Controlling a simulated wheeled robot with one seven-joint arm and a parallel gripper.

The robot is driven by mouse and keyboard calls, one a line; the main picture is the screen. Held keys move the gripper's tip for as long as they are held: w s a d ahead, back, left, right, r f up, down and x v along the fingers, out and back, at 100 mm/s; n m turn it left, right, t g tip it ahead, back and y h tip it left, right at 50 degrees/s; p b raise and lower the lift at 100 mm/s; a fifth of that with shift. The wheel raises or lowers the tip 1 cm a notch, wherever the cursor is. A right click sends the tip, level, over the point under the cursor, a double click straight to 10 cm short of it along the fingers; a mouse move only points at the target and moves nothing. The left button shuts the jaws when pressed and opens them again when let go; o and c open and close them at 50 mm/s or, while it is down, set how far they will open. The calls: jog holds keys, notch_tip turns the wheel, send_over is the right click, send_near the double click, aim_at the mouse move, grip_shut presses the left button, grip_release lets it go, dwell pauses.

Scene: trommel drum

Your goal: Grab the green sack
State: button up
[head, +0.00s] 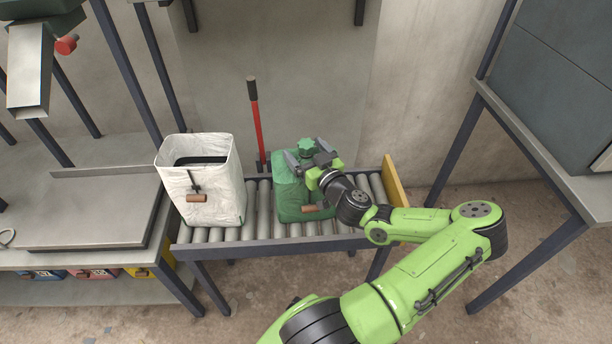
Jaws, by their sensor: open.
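The green sack (289,199) stands on the roller conveyor (262,231), right of a white sack. It has a gathered top (307,146) and a brown tag (312,209) low on its front. My gripper (300,157) is at the upper right of the sack, with its open fingers close to the gathered top. I cannot tell whether the fingers touch it. My gripper and wrist hide part of the sack's right side.
The open white sack (212,185) stands on the rollers to the left. A red lever with a black grip (256,115) rises behind the conveyor. A yellow end stop (394,185) closes the right end. A metal bench (85,210) is at left, and a dark cabinet (560,80) on a stand at right.

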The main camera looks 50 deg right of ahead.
jog(key=shift+s+f, duration=0.1)
jog(key=shift+f, duration=0.1)
grip_shut()
dwell(0.3)
jog(key=shift+r, duration=0.1)
